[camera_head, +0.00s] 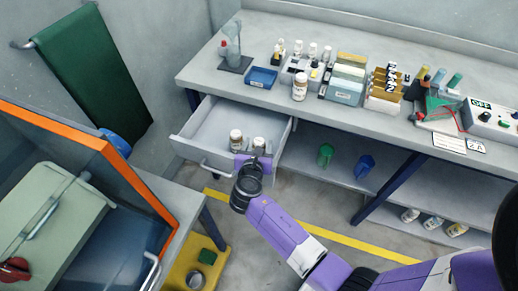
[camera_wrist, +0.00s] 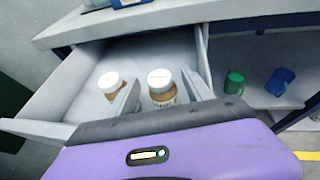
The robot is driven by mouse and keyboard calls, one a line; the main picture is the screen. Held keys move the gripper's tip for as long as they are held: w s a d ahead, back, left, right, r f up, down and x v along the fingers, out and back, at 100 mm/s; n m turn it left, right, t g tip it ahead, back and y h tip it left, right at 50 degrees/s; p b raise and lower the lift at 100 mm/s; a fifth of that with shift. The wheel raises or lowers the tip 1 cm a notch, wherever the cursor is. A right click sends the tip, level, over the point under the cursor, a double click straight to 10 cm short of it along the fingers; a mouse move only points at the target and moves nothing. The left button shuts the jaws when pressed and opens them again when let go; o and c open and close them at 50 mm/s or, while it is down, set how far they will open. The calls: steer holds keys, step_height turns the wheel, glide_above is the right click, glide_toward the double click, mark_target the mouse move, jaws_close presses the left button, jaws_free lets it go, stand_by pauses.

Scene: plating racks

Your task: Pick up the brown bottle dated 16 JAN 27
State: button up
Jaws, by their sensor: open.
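Two brown bottles with white caps stand in the open drawer (camera_head: 203,122). The left bottle (camera_head: 236,140) shows clearly in the head view; the right bottle (camera_head: 258,144) is partly hidden by my gripper (camera_head: 253,162). In the wrist view my gripper (camera_wrist: 160,80) is open, its fingers pointing into the drawer. The right bottle (camera_wrist: 163,92) appears between the fingers, the left bottle (camera_wrist: 110,84) outside the left finger. I cannot tell whether a finger touches either. A third brown bottle (camera_head: 300,87) stands on the bench. No date is legible.
The drawer's front and side walls surround the two bottles. The bench top (camera_head: 220,85) holds a blue box (camera_head: 262,77) and several racks. A green cup (camera_head: 326,155) and a blue cup (camera_head: 364,166) are on the lower shelf. An orange-edged hood stands at left.

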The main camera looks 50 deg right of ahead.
steer(key=shift+d, duration=0.1)
steer(key=shift+c, duration=0.2)
jaws_close()
steer(key=shift+r, duration=0.1)
